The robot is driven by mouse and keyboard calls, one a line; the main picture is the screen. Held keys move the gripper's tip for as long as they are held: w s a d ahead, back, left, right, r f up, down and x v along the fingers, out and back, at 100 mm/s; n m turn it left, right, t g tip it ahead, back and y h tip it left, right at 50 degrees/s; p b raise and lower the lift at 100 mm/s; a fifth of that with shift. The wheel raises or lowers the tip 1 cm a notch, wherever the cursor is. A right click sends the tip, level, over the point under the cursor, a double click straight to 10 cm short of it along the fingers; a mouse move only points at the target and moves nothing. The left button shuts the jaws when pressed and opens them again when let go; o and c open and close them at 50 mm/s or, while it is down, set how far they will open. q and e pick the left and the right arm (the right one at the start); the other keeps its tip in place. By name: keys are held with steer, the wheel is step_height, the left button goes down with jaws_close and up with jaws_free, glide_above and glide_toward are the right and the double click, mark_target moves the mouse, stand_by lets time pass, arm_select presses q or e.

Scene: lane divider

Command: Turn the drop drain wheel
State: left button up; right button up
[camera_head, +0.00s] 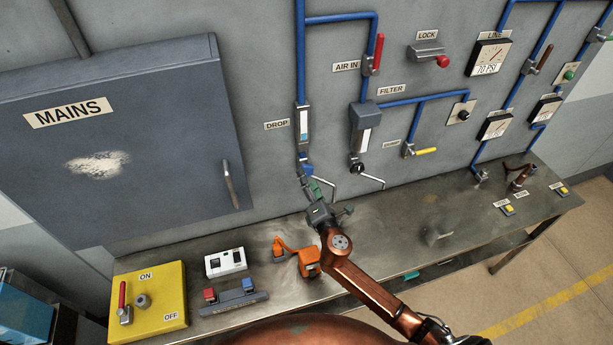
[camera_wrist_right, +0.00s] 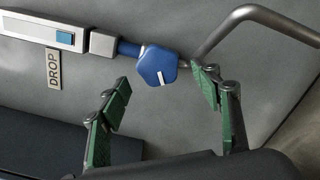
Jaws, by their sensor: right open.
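The drop drain wheel is a blue faceted knob with a white mark (camera_wrist_right: 157,67). It sits at the lower end of the DROP unit (camera_head: 302,122), which hangs on the blue pipe. In the head view the wheel (camera_head: 305,170) is small, just above my right gripper. My right gripper (camera_head: 311,187) reaches up to it from below. In the right wrist view its green-padded fingers (camera_wrist_right: 160,80) are spread, one on each side below the wheel. They look apart from it, though the exact gap is unclear. My left gripper is not in view.
A bent grey tube (camera_wrist_right: 250,14) passes close by the right finger. The FILTER unit (camera_head: 364,128) hangs to the right. On the metal bench (camera_head: 400,215) stand an orange device (camera_head: 309,262), a white box (camera_head: 226,262) and a yellow ON/OFF box (camera_head: 160,290). The MAINS cabinet (camera_head: 140,190) fills the left wall.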

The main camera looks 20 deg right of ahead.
steer(key=s, duration=0.9)
steer(key=shift+d, duration=0.15)
